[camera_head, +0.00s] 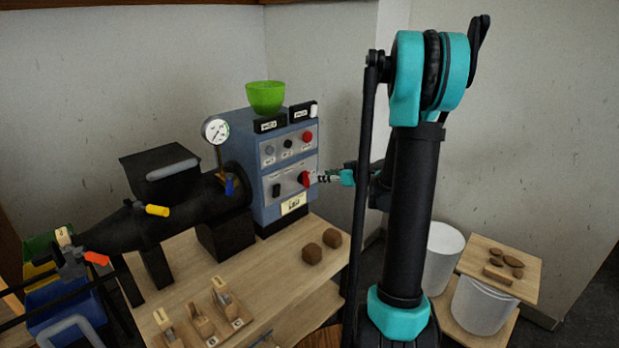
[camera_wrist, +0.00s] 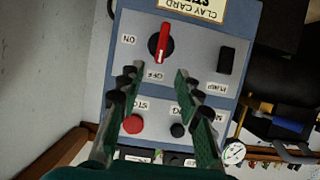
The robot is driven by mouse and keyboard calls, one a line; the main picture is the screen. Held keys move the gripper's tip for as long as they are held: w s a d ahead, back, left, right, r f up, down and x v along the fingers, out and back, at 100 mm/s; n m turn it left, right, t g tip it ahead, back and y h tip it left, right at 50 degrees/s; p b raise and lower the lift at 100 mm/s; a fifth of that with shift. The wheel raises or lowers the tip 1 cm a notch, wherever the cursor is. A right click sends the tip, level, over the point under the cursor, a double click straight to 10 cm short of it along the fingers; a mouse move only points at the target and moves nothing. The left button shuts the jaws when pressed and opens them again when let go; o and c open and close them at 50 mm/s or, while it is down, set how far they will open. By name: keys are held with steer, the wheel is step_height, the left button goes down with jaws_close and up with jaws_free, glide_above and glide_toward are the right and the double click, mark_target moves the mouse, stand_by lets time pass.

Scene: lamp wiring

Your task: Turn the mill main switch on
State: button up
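The mill main switch is a red rotary handle on a black round base (camera_wrist: 163,42); it also shows on the front of the blue control box in the head view (camera_head: 305,179). In the wrist view the panel is upside down. The handle lines up with the OFF label (camera_wrist: 153,76), and the ON label (camera_wrist: 129,39) is to its left. My gripper (camera_wrist: 159,69) is open, its fingertips spread to either side just short of the handle's lower end in the picture. No contact with the handle is visible. In the head view my gripper (camera_head: 325,179) is close in front of the switch.
A red stop button (camera_wrist: 133,124), a black knob (camera_wrist: 178,130) and a black pump switch (camera_wrist: 226,60) are nearby on the panel. A green bowl (camera_head: 265,97) sits on the box. Brown lumps (camera_head: 312,253) lie on the table below. A pressure gauge (camera_head: 215,130) stands left.

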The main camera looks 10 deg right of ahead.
mark_target(309, 176)
steer(key=x, duration=0.9)
steer(key=shift+w+a+f, duration=0.1)
steer(key=shift+w+a, duration=0.05)
steer(key=shift+w, duration=0.05)
jaws_close()
